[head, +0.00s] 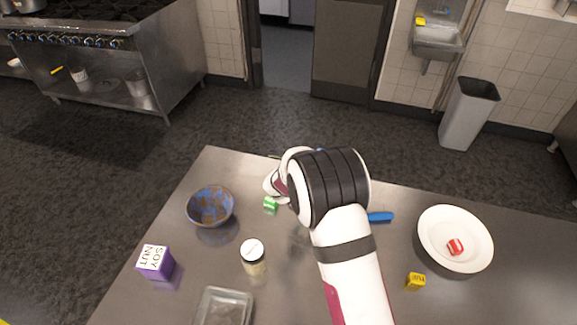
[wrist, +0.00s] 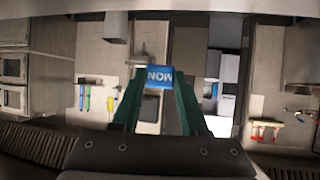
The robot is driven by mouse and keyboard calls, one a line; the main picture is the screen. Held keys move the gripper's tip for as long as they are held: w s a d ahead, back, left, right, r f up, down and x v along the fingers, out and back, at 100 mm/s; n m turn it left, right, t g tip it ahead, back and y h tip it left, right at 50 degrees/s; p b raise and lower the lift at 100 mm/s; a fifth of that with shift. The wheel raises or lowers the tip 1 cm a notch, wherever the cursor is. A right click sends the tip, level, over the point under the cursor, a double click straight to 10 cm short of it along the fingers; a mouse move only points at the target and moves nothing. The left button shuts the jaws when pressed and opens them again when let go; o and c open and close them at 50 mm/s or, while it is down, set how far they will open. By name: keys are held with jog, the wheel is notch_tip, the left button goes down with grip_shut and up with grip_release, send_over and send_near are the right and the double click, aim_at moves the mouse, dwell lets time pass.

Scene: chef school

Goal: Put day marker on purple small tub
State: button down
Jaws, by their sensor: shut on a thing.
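My gripper (wrist: 158,84) is shut on a blue day marker (wrist: 159,77) with white letters that read MON, upside down in the wrist view. The marker sits between the two green fingertips, and room background shows behind it. In the head view my arm hides the fingers and the held marker. The purple small tub (head: 155,263), a box-like tub with a white top lettered SOY NUT, stands at the left of the table. My wrist is above the far middle of the table, well to the right of the tub and farther back.
A blue-brown bowl (head: 211,207), a lidded jar (head: 253,257) and a clear container (head: 223,309) stand near the tub. A green marker (head: 270,205) and a yellow marker (head: 416,281) lie on the table (head: 508,299). A white plate (head: 440,222) holds a red marker (head: 455,247). A blue handle (head: 380,216) shows beside my arm.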

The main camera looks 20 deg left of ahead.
jog(key=s+a+r+n+y, duration=0.35)
jog(key=s+a, duration=0.65)
jog(key=s, duration=0.5)
jog(key=s+a+r+n+y, duration=0.35)
jog(key=s+a, duration=0.75)
jog(key=s, duration=0.4)
send_over(149, 268)
jog(key=shift+g, duration=0.3)
notch_tip(149, 268, down, 6)
jog(key=shift+d+f, duration=0.1)
notch_tip(149, 268, down, 4)
jog(key=shift+f, duration=0.1)
jog(key=shift+f, duration=0.1)
jog(key=shift+c, duration=2.2)
grip_release()
